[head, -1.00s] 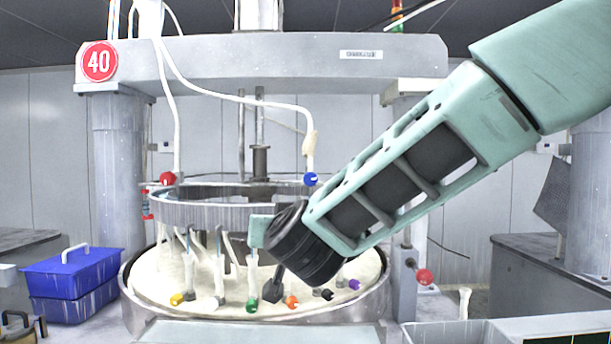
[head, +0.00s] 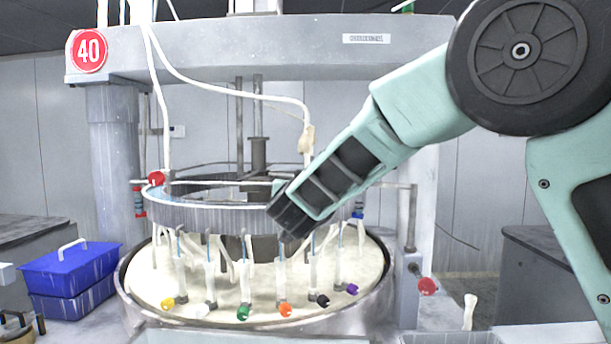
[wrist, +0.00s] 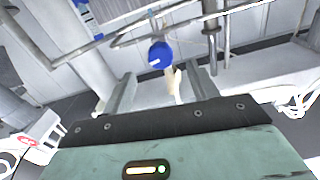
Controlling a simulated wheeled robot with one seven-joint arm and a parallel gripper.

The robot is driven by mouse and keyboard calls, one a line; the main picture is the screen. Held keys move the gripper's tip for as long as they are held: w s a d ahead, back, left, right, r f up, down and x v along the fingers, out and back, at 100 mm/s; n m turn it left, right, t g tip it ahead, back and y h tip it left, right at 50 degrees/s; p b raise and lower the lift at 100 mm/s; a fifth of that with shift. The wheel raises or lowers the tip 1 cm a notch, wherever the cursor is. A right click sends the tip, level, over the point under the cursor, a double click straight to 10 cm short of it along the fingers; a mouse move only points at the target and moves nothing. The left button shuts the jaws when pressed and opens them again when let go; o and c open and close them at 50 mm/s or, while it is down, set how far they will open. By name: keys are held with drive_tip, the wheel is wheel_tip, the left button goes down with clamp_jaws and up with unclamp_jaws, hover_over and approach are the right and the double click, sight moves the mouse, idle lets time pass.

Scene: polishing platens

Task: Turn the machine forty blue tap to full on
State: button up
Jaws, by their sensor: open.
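The blue tap (wrist: 160,54) shows in the wrist view as a round blue knob with a short white mark. It is beyond my open fingertips and lies roughly between their lines, with nothing gripped. My gripper (wrist: 159,72) is open and empty; a pale hose end shows between the fingers. In the head view, the dark end of my arm covers the place by the ring's right side where the blue tap was, so the tap and my fingers are hidden there. The red number 40 sign (head: 87,51) marks the machine.
A red tap (head: 156,178) is at the ring's left. Yellow (head: 167,303), green (head: 243,313), orange (head: 285,309) and purple (head: 352,289) taps hang along the basin's front. Another red knob (head: 427,286) is at right. A blue box (head: 70,270) stands at left. White hoses hang near the ring (head: 200,218).

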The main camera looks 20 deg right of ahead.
drive_tip(key=p+x, duration=0.2)
drive_tip(key=x, duration=0.5)
drive_tip(key=shift+w+d, duration=0.1)
drive_tip(key=shift+w, duration=0.15)
drive_tip(key=shift+c, duration=0.3)
drive_tip(key=c, duration=0.9)
